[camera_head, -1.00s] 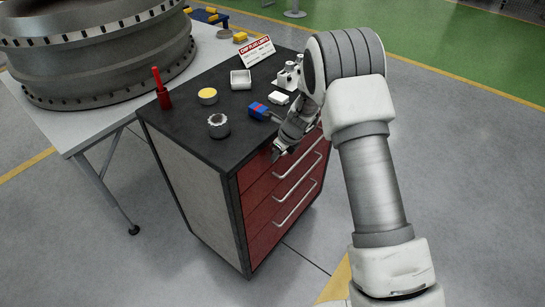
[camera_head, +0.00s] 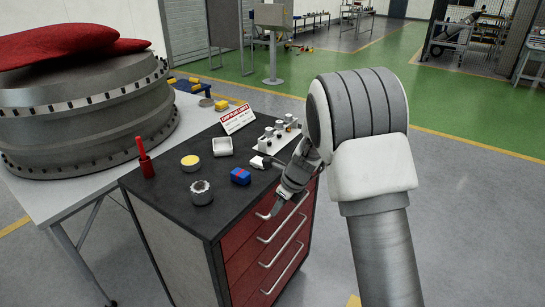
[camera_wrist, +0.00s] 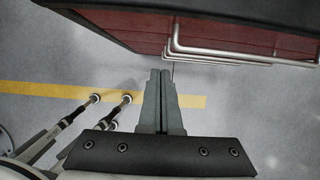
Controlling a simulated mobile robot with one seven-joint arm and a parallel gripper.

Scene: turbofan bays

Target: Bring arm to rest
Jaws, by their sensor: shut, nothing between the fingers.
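My arm (camera_head: 378,220) reaches up from the lower right in the head view, bent at its grey-banded joint (camera_head: 365,108). My gripper (camera_head: 268,212) points down beside the drawer front of the tool cabinet (camera_head: 212,226), near the top drawer handle (camera_head: 297,208). In the wrist view, the two fingers of my gripper (camera_wrist: 160,78) lie together with nothing between them. The drawer handles (camera_wrist: 225,57) show beyond the fingertips there. I cannot tell whether the fingertips touch a handle.
The cabinet top holds a red tool (camera_head: 146,163), a yellow-topped round tin (camera_head: 190,162), a metal ring (camera_head: 201,192), a blue-and-red block (camera_head: 240,176), a white tray (camera_head: 222,146) and a sign (camera_head: 238,118). A large engine casing (camera_head: 80,120) stands left. Floor right of the cabinet is clear.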

